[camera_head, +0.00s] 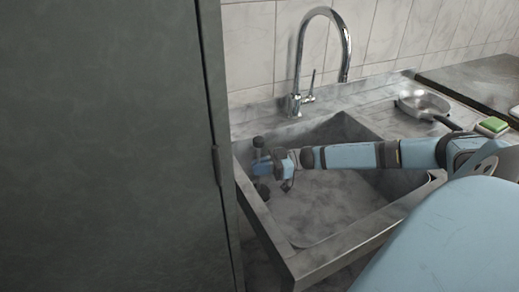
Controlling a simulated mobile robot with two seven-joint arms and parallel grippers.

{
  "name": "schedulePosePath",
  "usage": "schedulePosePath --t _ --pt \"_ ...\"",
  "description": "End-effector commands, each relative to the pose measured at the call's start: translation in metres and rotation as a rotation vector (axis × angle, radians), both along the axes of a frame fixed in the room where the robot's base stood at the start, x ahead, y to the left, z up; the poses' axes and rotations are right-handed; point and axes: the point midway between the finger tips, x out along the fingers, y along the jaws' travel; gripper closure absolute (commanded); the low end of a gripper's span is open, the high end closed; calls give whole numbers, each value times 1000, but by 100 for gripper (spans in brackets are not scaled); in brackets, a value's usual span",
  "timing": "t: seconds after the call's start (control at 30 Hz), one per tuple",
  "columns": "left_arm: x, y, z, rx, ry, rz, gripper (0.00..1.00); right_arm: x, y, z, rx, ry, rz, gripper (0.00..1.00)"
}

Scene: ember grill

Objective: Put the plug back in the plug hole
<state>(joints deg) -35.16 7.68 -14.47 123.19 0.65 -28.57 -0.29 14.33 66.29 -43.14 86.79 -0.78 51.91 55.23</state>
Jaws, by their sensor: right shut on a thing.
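The sink (330,215) is a grey stone-like basin below the tap. My right arm reaches across it from the right. My right gripper (263,180) is low over the basin's left side, near its left wall. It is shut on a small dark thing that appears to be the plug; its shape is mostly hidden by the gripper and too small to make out. I cannot make out the plug hole; the gripper and wrist cover part of the basin there. My left gripper is not in view.
A chrome tap (343,45) arches behind the sink. A metal pan (424,104) and a green-and-white sponge (492,125) are on the right. A tall dark green cabinet (105,140) stands close on the left. The basin's middle floor is clear.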

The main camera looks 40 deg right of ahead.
Motion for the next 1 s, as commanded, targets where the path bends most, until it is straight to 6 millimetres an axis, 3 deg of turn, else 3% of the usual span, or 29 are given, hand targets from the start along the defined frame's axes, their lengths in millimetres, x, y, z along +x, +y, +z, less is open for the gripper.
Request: schedulePosePath --t 0.03,0.13,0.47,1.0 --pt "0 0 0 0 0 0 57 0 0 -1 0 0 0 86" --pt "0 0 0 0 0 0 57 0 0 -1 0 1 0 65" --pt "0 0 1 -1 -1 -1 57 0 0 4 0 0 1 65" --pt "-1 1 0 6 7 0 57 -49 -87 1 -2 3 -1 65"
